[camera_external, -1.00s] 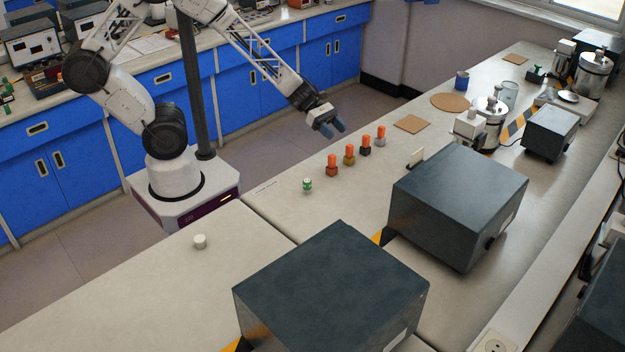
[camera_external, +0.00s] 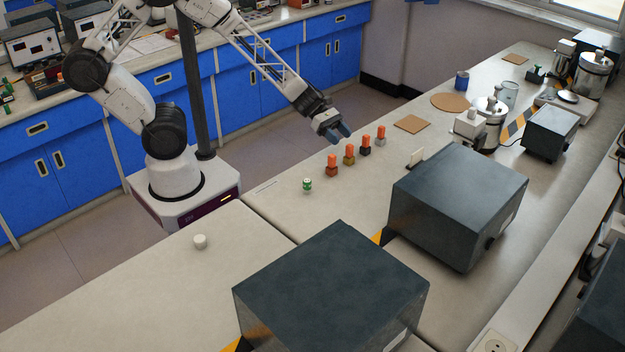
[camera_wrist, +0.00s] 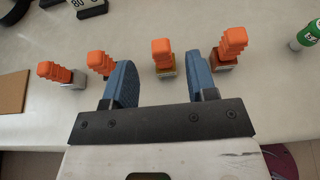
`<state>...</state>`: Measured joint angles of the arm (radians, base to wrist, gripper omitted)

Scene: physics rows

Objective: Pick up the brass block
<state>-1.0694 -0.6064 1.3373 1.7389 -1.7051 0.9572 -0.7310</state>
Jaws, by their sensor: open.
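The brass block (camera_external: 349,160) stands upright on the bench with an orange knob on top, in a row of similar orange-knobbed blocks. In the wrist view the brass block (camera_wrist: 166,73) shows between my two blue fingers, a little nearer the right one. My gripper (camera_external: 340,134) is open and empty, above the bench's near-side edge beside the row. In the wrist view my gripper (camera_wrist: 158,75) has a clear gap between its fingers, and no finger visibly holds a block.
A red-brown block (camera_external: 331,171) and a dark block (camera_external: 365,151) flank the brass one. A silver block (camera_external: 381,142) stands beyond the dark one. A green can (camera_external: 307,185) is at the row's other end. A large grey box (camera_external: 460,195) stands to the right.

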